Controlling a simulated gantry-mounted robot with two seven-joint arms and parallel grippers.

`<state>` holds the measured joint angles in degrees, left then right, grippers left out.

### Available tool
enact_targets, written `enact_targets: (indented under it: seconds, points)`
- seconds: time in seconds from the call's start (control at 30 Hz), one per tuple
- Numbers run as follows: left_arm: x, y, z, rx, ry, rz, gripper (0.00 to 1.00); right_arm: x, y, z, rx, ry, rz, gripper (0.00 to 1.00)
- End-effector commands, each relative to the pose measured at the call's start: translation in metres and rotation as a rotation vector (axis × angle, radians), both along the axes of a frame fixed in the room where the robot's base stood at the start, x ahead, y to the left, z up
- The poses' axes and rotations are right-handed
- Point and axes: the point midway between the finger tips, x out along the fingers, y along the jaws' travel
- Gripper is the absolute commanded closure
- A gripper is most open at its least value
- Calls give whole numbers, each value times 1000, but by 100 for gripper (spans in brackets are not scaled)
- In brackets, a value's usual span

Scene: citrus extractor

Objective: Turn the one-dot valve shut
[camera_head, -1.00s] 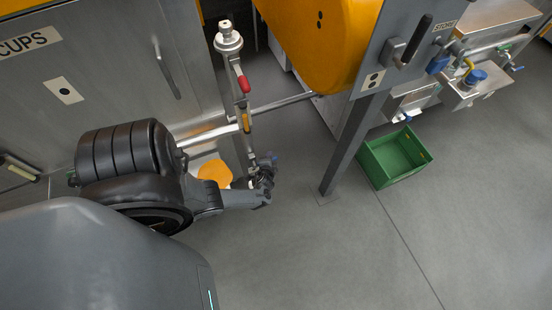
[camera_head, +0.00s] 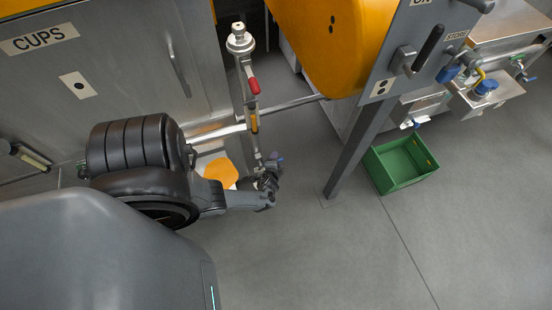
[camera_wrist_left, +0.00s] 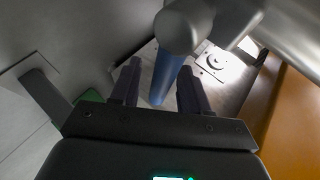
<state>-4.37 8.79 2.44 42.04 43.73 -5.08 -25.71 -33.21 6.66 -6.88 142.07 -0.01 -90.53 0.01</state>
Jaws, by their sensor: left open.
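My left gripper (camera_head: 268,184) is at the lower end of an upright metal pipe (camera_head: 240,83), beside a small blue part (camera_head: 276,159). In the left wrist view the gripper (camera_wrist_left: 158,78) is open. A blue lever handle (camera_wrist_left: 166,77) with a grey rounded end lies between and beyond its two dark fingers; contact cannot be told. A pale plate with a single dark round mark (camera_wrist_left: 212,61) shows behind the handle. In the head view the gripper hides most of the lever. My right gripper is not in view.
The pipe carries a red handle (camera_head: 253,86) and a yellow one (camera_head: 254,122). A steel CUPS panel (camera_head: 120,60) is at left, with a one-dot plate (camera_head: 77,86). A grey post (camera_head: 352,150) and green crate (camera_head: 402,181) stand right. Front floor is clear.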

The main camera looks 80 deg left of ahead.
Motion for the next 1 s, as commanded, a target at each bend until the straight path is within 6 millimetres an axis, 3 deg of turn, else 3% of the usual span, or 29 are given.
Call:
enact_targets:
  seconds: [0.2, 0.5, 1.0]
  points:
    - [-13, -31, 24, -3, -1, 1, 55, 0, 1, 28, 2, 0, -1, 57]
    - [-28, -65, 43, -2, 0, 1, 55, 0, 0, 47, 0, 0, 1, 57]
    - [-32, -73, 47, -1, 0, 1, 55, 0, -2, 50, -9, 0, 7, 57]
